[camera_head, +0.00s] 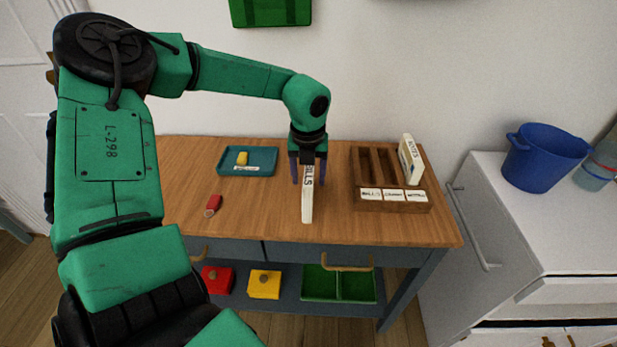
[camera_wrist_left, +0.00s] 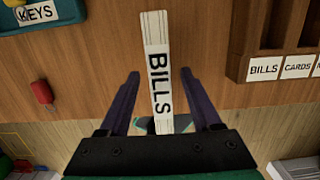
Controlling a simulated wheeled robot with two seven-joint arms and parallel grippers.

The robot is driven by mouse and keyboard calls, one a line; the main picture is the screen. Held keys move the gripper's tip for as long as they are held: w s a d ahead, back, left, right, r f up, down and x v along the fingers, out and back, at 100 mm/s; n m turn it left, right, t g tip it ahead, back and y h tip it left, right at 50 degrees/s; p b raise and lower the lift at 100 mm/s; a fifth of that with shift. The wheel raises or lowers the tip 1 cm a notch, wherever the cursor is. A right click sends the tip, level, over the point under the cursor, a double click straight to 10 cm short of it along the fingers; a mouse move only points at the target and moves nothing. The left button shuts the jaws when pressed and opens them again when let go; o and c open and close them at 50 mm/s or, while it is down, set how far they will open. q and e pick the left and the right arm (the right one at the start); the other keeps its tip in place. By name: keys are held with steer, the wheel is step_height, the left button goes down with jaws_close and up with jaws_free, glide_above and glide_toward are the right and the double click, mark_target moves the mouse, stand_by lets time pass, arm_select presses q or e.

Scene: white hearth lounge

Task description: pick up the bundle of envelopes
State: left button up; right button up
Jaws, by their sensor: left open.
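The bundle of envelopes (camera_head: 307,205) is a narrow white stack marked BILLS on the wooden tabletop. It also shows in the left wrist view (camera_wrist_left: 156,35), running lengthwise between my fingers. My left gripper (camera_head: 308,181) is open and points down over the bundle's far part, one finger on each side. In the wrist view, gaps show between the bundle and both fingers of the gripper (camera_wrist_left: 160,73). The gripper hides part of the bundle in the head view. My right gripper is not in view.
A wooden sorter (camera_head: 393,206) with labelled slots stands to the right, a white bundle (camera_head: 410,160) upright in its right slot. A teal tray (camera_head: 262,168) with a yellow item (camera_head: 242,158) sits back left. A red tag (camera_head: 214,203) lies left. The front tabletop is clear.

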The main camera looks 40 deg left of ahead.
arm_select(q)
jaws_close()
steer(key=shift+r, duration=0.2)
